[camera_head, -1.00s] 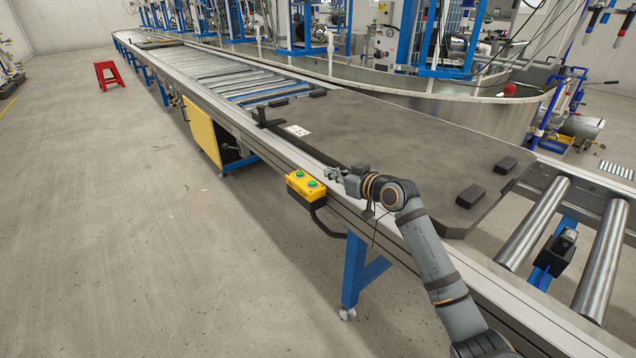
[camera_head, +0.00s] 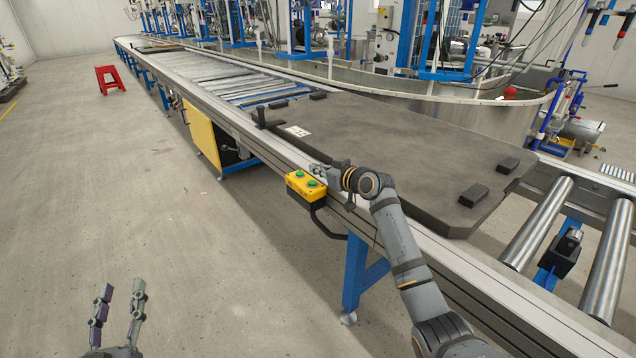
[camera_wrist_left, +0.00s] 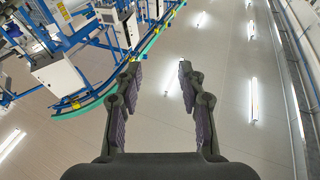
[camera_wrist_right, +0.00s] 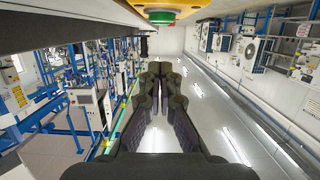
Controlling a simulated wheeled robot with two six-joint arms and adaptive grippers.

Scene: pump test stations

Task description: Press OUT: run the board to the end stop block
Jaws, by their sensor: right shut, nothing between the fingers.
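The dark flat board (camera_head: 410,140) lies on the conveyor, its right end beside bare rollers. A dark block (camera_head: 565,246) on a blue bracket sits between those rollers, apart from the board; I take it as the end stop block. My right gripper (camera_head: 317,171) is shut and empty, just above and behind the box; contact with a button cannot be told. A green button (camera_wrist_right: 160,17) shows beyond its fingertips (camera_wrist_right: 160,72). My left gripper (camera_head: 120,292) is open and empty over the floor.
Bare rollers (camera_head: 540,222) continue right of the board. A black upright bracket (camera_head: 262,117) stands on the near rail. A red stool (camera_head: 110,79) stands far left. The floor left of the conveyor is mostly clear.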

